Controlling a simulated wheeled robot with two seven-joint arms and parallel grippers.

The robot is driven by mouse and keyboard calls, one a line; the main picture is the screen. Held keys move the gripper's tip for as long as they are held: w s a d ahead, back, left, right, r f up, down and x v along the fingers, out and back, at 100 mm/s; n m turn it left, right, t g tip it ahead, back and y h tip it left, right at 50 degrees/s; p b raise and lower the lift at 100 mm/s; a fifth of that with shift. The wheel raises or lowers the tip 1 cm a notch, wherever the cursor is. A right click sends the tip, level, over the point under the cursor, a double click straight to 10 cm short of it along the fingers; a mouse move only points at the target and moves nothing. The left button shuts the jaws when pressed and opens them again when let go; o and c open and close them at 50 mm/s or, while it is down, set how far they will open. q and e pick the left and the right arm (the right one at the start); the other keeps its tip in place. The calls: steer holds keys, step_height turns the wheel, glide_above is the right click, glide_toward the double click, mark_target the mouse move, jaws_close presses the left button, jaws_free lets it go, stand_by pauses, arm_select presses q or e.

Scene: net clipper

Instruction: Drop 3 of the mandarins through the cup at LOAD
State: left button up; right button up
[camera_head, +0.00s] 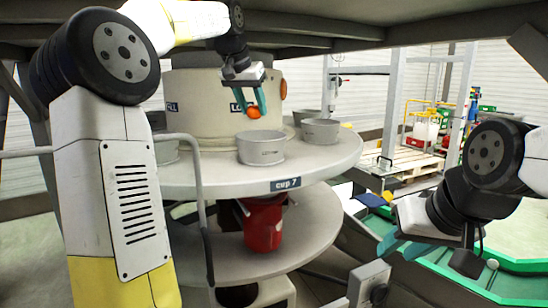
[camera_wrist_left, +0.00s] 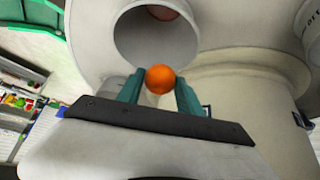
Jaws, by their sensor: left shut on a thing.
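My left gripper (camera_head: 254,105) is shut on an orange mandarin (camera_head: 254,113). It holds the mandarin above a grey cup (camera_head: 262,150) on the round upper plate. In the left wrist view the mandarin (camera_wrist_left: 160,79) sits between the teal fingertips, just beside the mouth of a cup (camera_wrist_left: 122,42). An orange-brown round thing (camera_wrist_left: 163,12) shows within that cup's opening. A label starting "LO" (camera_head: 237,107) on the drum is partly hidden by the left gripper. My right gripper (camera_head: 401,247) is at the lower right, its teal fingers apart and empty.
More grey cups (camera_head: 320,131) stand on the round plate (camera_head: 330,157), whose edge tag (camera_head: 286,184) reads "cup 7". A red bucket (camera_head: 263,225) stands below on the lower disc (camera_head: 315,235). A green-edged tray (camera_head: 430,280) lies at right. A curved grey rail (camera_head: 198,190) rises at left.

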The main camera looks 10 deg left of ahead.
arm_select(q)
steer(key=shift+f, duration=2.85)
steer(key=o, duration=1.4)
steer(key=shift+o, duration=0.2)
steer(key=shift+s, duration=0.1)
steer(key=v, duration=0.8)
steer(key=s+d+f+n, duration=0.1)
steer(key=s+d+f, duration=0.2)
steer(key=s+f, duration=0.7)
steer(key=s+d+f+n, duration=0.1)
steer(key=s+d+f, duration=0.2)
steer(key=s+f, duration=0.7)
steer(key=s, duration=0.7)
steer(key=shift+s+f+h, duration=0.35)
steer(key=shift+s+h, duration=0.05)
